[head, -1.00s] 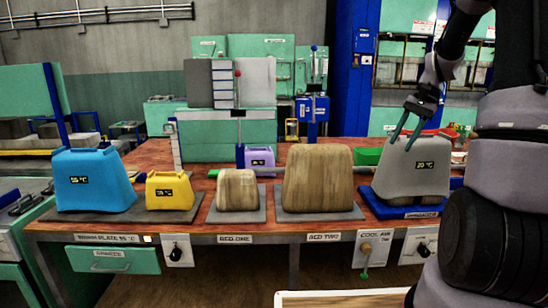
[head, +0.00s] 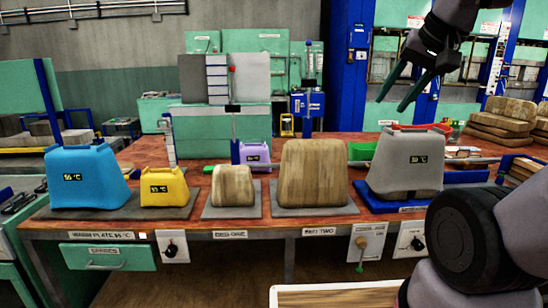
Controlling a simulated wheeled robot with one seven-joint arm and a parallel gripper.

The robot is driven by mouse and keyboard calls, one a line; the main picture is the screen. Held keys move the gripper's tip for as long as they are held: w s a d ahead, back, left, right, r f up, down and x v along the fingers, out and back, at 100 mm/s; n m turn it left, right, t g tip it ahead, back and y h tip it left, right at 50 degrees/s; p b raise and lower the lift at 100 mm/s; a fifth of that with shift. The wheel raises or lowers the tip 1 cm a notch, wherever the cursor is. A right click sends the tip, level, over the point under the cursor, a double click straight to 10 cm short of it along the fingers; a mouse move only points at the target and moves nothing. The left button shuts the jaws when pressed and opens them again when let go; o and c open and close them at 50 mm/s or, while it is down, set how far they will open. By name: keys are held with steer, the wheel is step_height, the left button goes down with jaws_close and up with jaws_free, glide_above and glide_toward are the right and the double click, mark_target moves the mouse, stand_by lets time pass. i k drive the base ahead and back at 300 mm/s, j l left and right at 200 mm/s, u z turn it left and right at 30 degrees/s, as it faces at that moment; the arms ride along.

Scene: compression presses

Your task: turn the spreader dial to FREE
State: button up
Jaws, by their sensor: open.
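Two white panels with black dials hang on the front edge of the bench. The right dial (head: 417,243) is below the grey block on the blue base, partly beside my arm. The left dial (head: 172,248) is under the warm plate. Their markings are too small to read, and I cannot tell for certain which is the spreader dial. My gripper (head: 391,106) is open and empty, pointing down in the air above and behind the grey block (head: 392,165), well away from both dials.
On the wooden bench (head: 240,225) stand a blue block (head: 88,180), a yellow block (head: 165,188) and two wooden-looking blocks (head: 312,175). A lever (head: 361,250) hangs on the cool air panel. Stacked wooden pieces (head: 500,118) are at the right. My arm fills the lower right.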

mark_target(419, 245)
steer(key=z, duration=0.8)
